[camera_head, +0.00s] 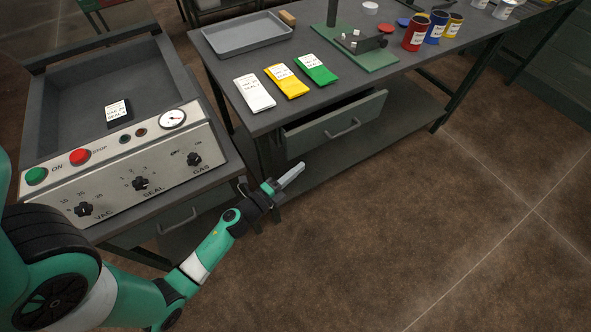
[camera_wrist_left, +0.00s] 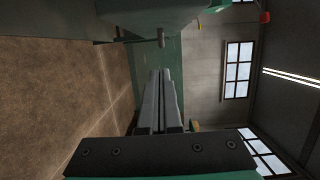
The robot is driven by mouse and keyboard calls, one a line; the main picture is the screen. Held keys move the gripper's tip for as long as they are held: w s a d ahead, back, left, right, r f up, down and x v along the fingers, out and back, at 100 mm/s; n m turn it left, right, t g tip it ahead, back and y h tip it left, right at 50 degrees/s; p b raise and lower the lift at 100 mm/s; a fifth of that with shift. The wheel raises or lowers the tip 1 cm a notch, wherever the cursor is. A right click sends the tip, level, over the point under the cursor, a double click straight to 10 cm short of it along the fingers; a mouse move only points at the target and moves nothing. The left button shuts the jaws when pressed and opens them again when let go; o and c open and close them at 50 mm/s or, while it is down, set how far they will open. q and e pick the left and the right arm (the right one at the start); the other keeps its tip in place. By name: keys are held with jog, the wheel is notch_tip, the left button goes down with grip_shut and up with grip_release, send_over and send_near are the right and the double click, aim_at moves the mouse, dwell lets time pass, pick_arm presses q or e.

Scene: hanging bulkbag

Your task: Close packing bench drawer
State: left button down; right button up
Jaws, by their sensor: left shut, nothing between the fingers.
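The packing bench drawer (camera_head: 310,134) is a grey-green drawer with a metal bar handle (camera_head: 343,129) under the front of the bench top. It stands partly pulled out, with a dark gap showing above its front. My left gripper (camera_head: 299,167) is shut and empty, in front of and below the left part of the drawer in the head view, apart from the handle. In the left wrist view the two grey fingers (camera_wrist_left: 160,73) lie together and point forward. A grey-green surface with a small protruding piece shows beyond them; I cannot tell whether it is the drawer. My right gripper is not in view.
The packing bench (camera_head: 226,42) carries a grey tray (camera_head: 240,35), white, yellow and green pouches, and several cans. The vacuum sealer (camera_head: 130,165) stands at left beside my arm. A lower shelf (camera_head: 400,110) runs under the bench. The floor (camera_head: 400,220) in front is clear.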

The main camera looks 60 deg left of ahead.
pick_arm(q)
jog(key=w+d+f+m+b, duration=0.2)
jog(key=w+d+b, duration=0.2)
jog(key=w+b, duration=0.2)
jog(key=w+a+r, duration=0.1)
jog(key=w+a, duration=0.6)
jog(key=w, duration=0.1)
jog(key=shift+w+r+b, duration=0.35)
jog(key=shift+b, duration=0.05)
jog(key=shift+a, duration=0.1)
